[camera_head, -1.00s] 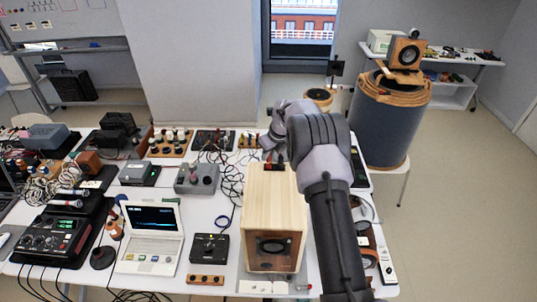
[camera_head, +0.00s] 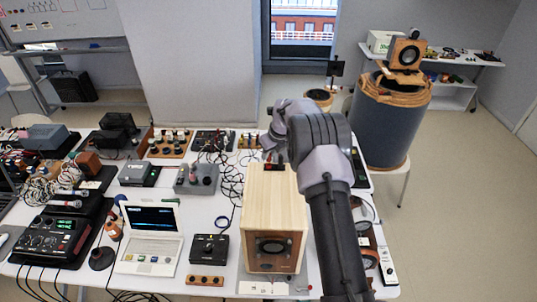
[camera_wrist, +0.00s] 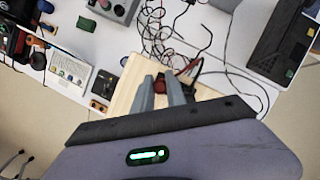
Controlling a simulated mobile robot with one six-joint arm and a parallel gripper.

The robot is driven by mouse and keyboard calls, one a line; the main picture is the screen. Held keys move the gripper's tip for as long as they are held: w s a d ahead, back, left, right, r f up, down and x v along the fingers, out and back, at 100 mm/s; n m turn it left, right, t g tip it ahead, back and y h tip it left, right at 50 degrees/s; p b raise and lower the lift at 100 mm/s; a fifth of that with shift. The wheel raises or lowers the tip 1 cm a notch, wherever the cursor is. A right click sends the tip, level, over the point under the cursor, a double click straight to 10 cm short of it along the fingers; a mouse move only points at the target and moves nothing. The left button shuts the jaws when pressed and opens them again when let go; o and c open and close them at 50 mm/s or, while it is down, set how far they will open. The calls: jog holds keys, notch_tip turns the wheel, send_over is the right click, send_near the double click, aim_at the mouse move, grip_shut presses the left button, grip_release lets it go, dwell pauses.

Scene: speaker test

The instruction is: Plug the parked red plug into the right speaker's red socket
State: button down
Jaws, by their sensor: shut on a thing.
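The wooden speaker box (camera_head: 272,205) stands at the front right of the white table, with its round driver facing forward. Its pale top also shows in the wrist view (camera_wrist: 122,97). My gripper (camera_wrist: 160,88) is over the speaker's back edge, its two grey fingers shut on a small red piece, the red plug (camera_wrist: 160,86). In the head view my arm partly covers this spot. A dark part with a red wire (camera_wrist: 190,76) is just right of the fingers. The red socket cannot be made out, nor whether the plug touches it.
Loose black cables (camera_head: 222,160) lie behind and left of the speaker. A grey box with knobs (camera_head: 196,179), a laptop (camera_head: 152,222) and a small black box (camera_head: 209,248) stand to its left. A black device (camera_wrist: 283,42) lies right in the wrist view.

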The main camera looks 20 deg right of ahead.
jog(key=shift+f+b, duration=0.7)
jog(key=shift+f, duration=0.2)
dwell(0.4)
jog(key=c, duration=1.3)
grip_release()
jog(key=shift+r+p, duration=1.95)
jog(key=shift+r, duration=1.9)
jog(key=shift+f, duration=0.1)
